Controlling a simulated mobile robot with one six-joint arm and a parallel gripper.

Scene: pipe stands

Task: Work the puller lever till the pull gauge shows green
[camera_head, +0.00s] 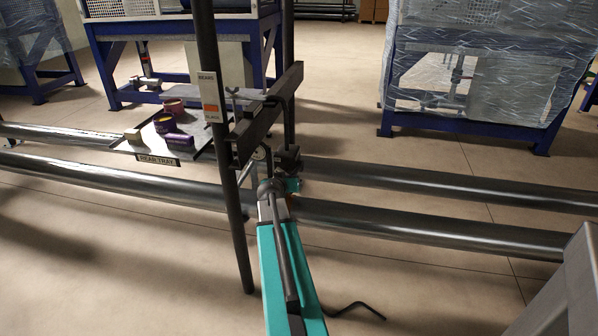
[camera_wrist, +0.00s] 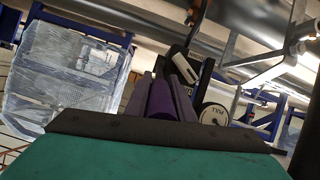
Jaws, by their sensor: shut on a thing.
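My gripper (camera_wrist: 162,82) is shut on a purple grip, which I take to be the puller lever (camera_wrist: 160,103), seen between the two dark fingers in the wrist view. The pull gauge (camera_wrist: 212,118) is a round white dial just right of the fingers, marked PULL and seen upside down; no green shows on it, and its reading is too small to tell. In the head view, a small pale dial (camera_head: 259,153) sits beneath the crossbar of the stand. My teal arm reaches up to the stand there and hides the lever and most of the gripper.
The stand's dark post (camera_head: 222,190) rises left of my arm, with a crossbar (camera_head: 268,115) above. A labelled tray (camera_head: 195,150) holding small purple and red parts is left of the post. Long pipes (camera_head: 430,228) run across the floor. Wrapped blue-framed benches (camera_head: 490,60) stand behind.

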